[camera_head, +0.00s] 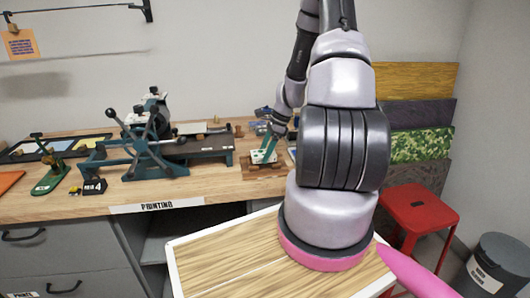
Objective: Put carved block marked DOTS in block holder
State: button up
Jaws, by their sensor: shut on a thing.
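My gripper (268,146) reaches down over the workbench, right of the printing press. It is shut on a small pale block (262,156), which is tilted and has a greenish face with small dark marks. I take it for the carved block marked DOTS, but the marks are too small to read. The block is at a brown wooden tray (249,174), which looks like the block holder. I cannot tell whether the block touches the tray or hangs just above it. My gripper and the block hide part of the tray.
A teal printing press (150,150) stands to the left on the workbench (75,204). A small green tool (48,178) and dark blocks (94,186) lie further left. Blue items sit behind my gripper. A red stool (420,208) and a grey bin (497,262) stand at right.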

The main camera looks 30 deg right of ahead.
jog(key=shift+f, duration=1.1)
dwell(0.3)
jog(key=o, duration=1.3)
jog(key=shift+o, duration=0.2)
jog(key=shift+r, duration=4)
